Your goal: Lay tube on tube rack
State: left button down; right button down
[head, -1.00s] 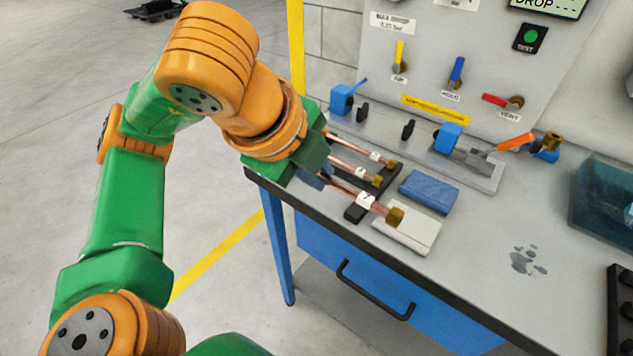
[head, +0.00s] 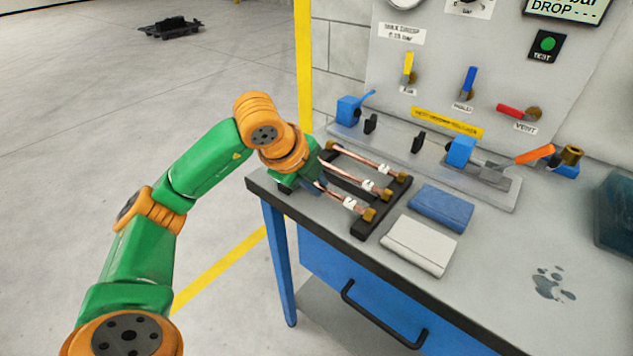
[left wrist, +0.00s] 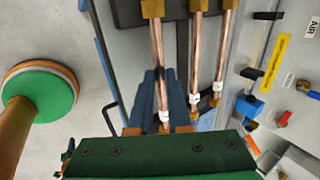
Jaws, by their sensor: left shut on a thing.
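Three copper tubes with brass ends and white tags show in the head view. The back tube (head: 365,159) and middle tube (head: 347,178) lie across the black tube rack (head: 392,203). The front tube (head: 334,195) lies parallel to them, its brass end at the rack's front bar; I cannot tell whether it touches the rack. My left gripper (head: 317,186) is shut on this front tube near its left end. In the left wrist view the held tube (left wrist: 157,60) runs between the blue fingers (left wrist: 160,98), left of the other two. My right gripper is out of view.
A blue cloth (head: 441,207) and a white pad (head: 419,245) lie right of the rack. A clamp fixture (head: 461,152) stands behind on a grey plate, below the valve panel (head: 440,70). The bench's front edge is close to the rack. The bench top at right is mostly clear.

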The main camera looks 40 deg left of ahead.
pick_arm(q)
jog(key=shift+f, duration=0.2)
jog(key=c, duration=0.9)
grip_release()
jog(key=shift+r, duration=0.1)
jog(key=shift+o, duration=0.2)
jog(key=shift+s+r, duration=0.1)
jog(key=shift+r, duration=0.4)
jog(key=p+v, duration=0.2)
jog(key=v, duration=0.9)
jog(key=shift+s, duration=0.2)
jog(key=shift+r, duration=0.1)
